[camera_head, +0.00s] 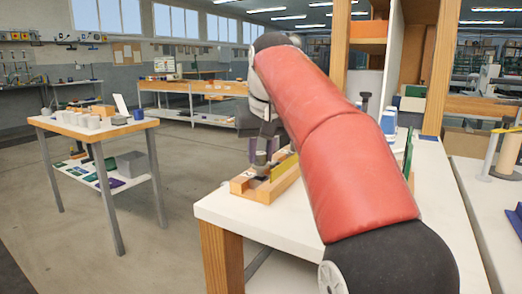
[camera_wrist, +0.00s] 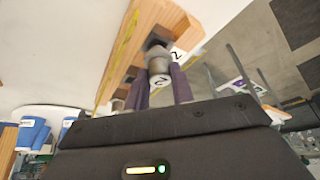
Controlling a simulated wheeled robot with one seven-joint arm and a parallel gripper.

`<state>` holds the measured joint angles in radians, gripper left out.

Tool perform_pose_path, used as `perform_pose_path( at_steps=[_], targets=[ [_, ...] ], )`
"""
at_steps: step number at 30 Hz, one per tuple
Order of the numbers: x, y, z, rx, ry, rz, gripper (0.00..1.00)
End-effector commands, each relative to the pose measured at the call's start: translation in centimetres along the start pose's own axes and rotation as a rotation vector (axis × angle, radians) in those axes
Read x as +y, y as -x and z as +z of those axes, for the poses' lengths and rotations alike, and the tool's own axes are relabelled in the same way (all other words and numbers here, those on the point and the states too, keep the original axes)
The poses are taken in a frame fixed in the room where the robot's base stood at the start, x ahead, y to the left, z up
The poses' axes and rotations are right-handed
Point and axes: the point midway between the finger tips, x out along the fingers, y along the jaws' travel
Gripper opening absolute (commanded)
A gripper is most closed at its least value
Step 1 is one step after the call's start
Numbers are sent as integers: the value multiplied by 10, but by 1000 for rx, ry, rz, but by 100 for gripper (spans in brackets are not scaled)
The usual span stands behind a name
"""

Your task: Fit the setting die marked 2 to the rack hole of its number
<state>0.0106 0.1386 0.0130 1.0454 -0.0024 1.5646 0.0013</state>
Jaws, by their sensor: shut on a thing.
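My gripper (camera_wrist: 160,76) is shut on the setting die (camera_wrist: 159,82), a pale piece marked 2 with a grey shank, held between two purple-grey fingers. The wooden rack (camera_wrist: 160,14) lies just beyond the die, with a yellow strip along it. The die's far end is at a dark opening in the rack beside a white label marked 2 (camera_wrist: 178,54); I cannot tell how far it is inside. In the head view the rack (camera_head: 264,190) lies on the white table, and the die (camera_head: 260,160) shows small, partly hidden by my arm.
The white table (camera_head: 240,212) holds the rack near its left edge. Blue containers (camera_wrist: 32,132) stand farther along it, also in the head view (camera_head: 389,121).

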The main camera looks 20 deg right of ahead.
Motion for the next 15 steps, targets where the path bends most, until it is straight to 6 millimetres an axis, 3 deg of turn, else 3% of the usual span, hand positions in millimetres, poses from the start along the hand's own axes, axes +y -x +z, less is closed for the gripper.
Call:
perform_pose_path(
  at_steps=[15],
  targets=[
    [0, -5, 2, 0, 0, 0, 0]
  ],
)
